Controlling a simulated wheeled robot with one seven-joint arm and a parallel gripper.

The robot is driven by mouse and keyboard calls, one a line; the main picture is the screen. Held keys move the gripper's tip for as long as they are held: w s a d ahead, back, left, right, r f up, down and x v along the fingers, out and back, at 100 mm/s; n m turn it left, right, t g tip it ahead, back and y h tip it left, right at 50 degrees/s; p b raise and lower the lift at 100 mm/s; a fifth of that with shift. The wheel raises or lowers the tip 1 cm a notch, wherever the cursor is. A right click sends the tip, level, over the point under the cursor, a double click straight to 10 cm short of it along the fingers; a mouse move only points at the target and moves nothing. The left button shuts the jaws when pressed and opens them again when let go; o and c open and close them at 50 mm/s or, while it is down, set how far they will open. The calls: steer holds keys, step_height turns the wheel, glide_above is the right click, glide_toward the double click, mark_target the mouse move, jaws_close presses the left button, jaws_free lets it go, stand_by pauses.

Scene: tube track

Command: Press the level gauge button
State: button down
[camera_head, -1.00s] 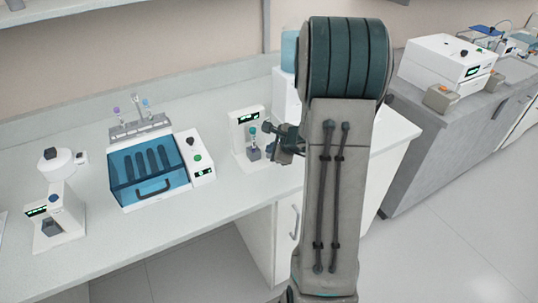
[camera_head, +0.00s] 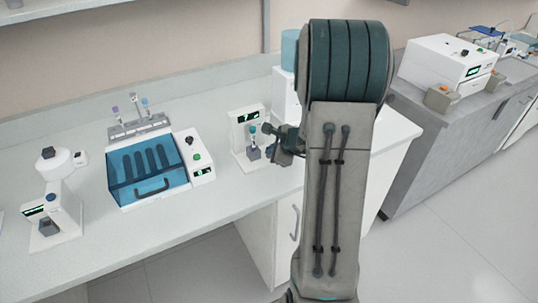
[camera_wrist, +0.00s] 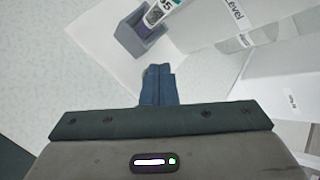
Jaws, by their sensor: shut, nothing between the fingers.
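The level gauge (camera_head: 237,120) is a white upright stand with a small lit display, on the bench left of my arm. A tube with a teal cap (camera_head: 253,130) stands in its grey holder. In the wrist view the gauge's white panel (camera_wrist: 215,12) bears the word "Level". A labelled tube (camera_wrist: 158,12) sits in the grey block (camera_wrist: 137,37) there. I cannot make out the gauge's button in either view. My gripper (camera_head: 270,143) is just right of the gauge. In the wrist view its blue fingertips (camera_wrist: 157,72) are together and empty, apart from the block.
A blue-lidded white machine (camera_head: 150,175) stands left of the gauge, with a tube rack (camera_head: 138,128) behind it. Another white device (camera_head: 55,215) with a blue button is at the far left. A white box with a blue top (camera_head: 287,90) stands behind my arm.

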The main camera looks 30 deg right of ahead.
stand_by(0.3)
steer(key=shift+r+p, duration=0.6)
steer(key=shift+r, duration=0.25)
steer(key=shift+r, duration=0.1)
step_height(320, 180, up, 5)
steer(key=p, duration=0.3)
steer(key=shift+p, duration=0.3)
stand_by(0.4)
